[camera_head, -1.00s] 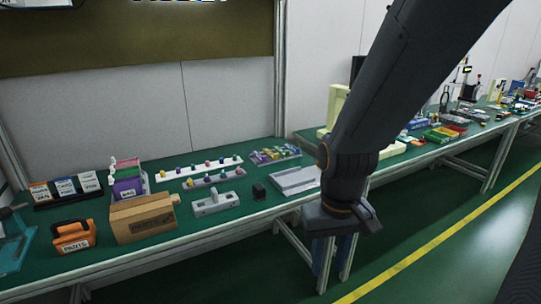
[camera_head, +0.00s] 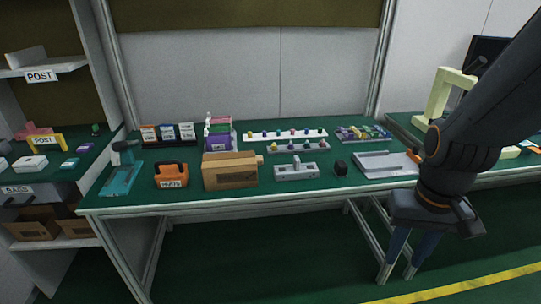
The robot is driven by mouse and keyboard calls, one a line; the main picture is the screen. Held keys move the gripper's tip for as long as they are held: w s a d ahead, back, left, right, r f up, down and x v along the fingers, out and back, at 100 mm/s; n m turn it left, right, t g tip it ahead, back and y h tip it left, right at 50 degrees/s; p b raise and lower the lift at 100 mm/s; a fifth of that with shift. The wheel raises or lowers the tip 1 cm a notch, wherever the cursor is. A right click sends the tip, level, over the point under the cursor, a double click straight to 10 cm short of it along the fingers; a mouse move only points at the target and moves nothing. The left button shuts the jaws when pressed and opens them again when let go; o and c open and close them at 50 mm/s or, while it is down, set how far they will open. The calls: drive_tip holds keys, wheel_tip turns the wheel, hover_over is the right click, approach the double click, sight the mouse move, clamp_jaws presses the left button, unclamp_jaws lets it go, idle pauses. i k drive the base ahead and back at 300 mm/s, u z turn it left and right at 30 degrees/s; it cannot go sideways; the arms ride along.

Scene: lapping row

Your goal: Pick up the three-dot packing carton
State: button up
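A brown cardboard carton (camera_head: 230,172) stands on the green bench near its front edge, left of centre. Its front has faint dark printing, too small to read, so I cannot tell whether it bears three dots. My gripper (camera_head: 398,268) hangs at the lower right, in front of the bench and well to the right of the carton. Its two bluish fingers point down and stand apart with nothing seen between them.
An orange parts bin (camera_head: 171,175) stands just left of the carton, and a grey block fixture (camera_head: 296,171) just right. A teal tool (camera_head: 121,174) is further left. A left shelf holds brown open boxes (camera_head: 35,230). A grey tray (camera_head: 386,165) lies near my arm.

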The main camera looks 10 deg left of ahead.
sight(242, 177)
drive_tip(key=k, duration=0.5)
drive_tip(key=u, duration=2.15)
drive_tip(key=i, duration=1.75)
drive_tip(key=z, duration=2.15)
drive_tip(key=i, duration=0.5)
